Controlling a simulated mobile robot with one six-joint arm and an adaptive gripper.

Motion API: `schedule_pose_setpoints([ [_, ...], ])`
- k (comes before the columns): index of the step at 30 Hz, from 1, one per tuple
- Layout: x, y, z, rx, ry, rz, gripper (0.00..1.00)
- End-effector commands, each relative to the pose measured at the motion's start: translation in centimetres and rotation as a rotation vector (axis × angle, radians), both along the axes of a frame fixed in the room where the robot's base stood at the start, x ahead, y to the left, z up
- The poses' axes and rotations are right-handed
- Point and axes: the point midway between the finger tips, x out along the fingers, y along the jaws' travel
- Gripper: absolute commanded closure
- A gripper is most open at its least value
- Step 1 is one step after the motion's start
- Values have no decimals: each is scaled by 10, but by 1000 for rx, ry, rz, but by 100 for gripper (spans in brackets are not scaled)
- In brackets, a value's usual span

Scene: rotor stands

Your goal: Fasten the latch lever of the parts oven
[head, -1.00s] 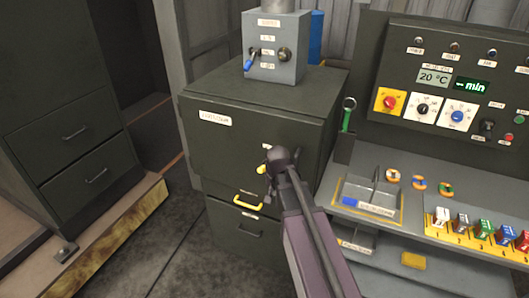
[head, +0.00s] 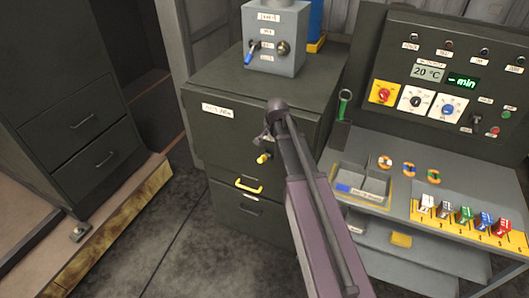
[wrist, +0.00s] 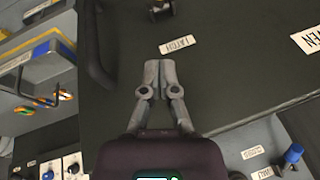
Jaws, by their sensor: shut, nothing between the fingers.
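The parts oven (head: 225,145) is a dark green cabinet with a white label on its front. Its yellow-tipped latch lever (head: 264,158) shows on the front in the head view, above a yellow handle (head: 249,185). My gripper (head: 266,138) is just above the yellow tip in that picture, apparently apart from it. In the wrist view my gripper (wrist: 160,68) has its fingers together and empty, over the dark door beside a "LATCH" label (wrist: 177,44). A small grey piece (wrist: 160,10) at the top edge may be part of the lever; its yellow tip is not visible there.
A grey switch box (head: 274,45) with a blue-tipped lever stands on the oven. The control console (head: 440,90) with knobs, a tray (head: 362,183) and coloured blocks is close on the right. A drawer cabinet (head: 80,110) stands left, with open floor between.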

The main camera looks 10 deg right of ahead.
Motion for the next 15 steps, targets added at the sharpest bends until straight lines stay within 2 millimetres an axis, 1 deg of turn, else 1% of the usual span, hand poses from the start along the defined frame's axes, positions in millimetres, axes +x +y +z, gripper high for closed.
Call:
schedule_pose_setpoints([
  [8, 0, 0, -1, -1, 0, 2, 100],
  [15, 3, 1, -9, -1, 0, 3, 100],
])
